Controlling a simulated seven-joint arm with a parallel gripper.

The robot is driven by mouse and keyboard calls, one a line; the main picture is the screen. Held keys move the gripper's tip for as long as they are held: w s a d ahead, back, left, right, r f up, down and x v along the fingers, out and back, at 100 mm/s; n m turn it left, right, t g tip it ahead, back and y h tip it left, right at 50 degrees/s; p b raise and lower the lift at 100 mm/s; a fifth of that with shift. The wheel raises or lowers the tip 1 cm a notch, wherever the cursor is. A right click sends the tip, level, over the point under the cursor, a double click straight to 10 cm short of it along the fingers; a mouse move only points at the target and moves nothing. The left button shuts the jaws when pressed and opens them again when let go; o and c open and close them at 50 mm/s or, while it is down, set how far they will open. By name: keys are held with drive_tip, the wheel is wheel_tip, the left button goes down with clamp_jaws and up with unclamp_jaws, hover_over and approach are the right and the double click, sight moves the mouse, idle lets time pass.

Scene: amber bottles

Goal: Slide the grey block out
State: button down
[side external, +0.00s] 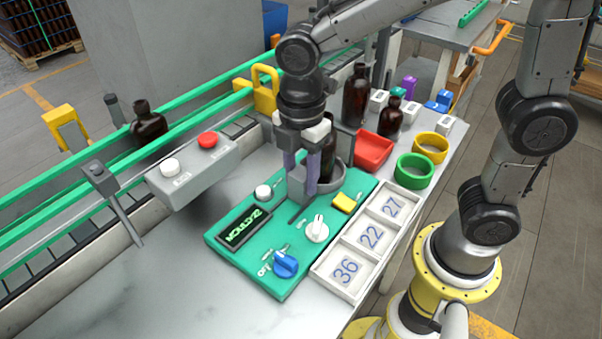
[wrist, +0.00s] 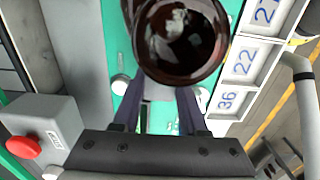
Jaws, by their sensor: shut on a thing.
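My gripper (side external: 301,187) points down over the green panel (side external: 228,262), its two bluish fingers close together around a grey block. The block shows as a pale grey piece between the fingers in the wrist view (wrist: 159,93); in the side view the fingers mostly hide it. A dark grey slot lies in the panel just in front of the fingertips. Right behind the gripper, a grey round holder (side external: 345,178) surrounds the base of an upright amber bottle (side external: 328,160).
The panel carries a display (side external: 243,228), white knob (side external: 317,230), blue knob (side external: 286,263) and yellow piece (side external: 345,202). A numbered tray (side external: 335,287) lies right. A red bin (side external: 373,152) and amber bottles stand behind. A grey box with a red button (side external: 207,140) is left.

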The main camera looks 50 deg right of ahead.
sight(287, 210)
idle(0.3)
drive_tip(key=shift+a, duration=2)
drive_tip(key=shift+c, duration=2.2)
unclamp_jaws()
drive_tip(key=shift+r, duration=0.1)
wheel_tip(287, 210, up, 14)
drive_tip(key=shift+f, duration=0.2)
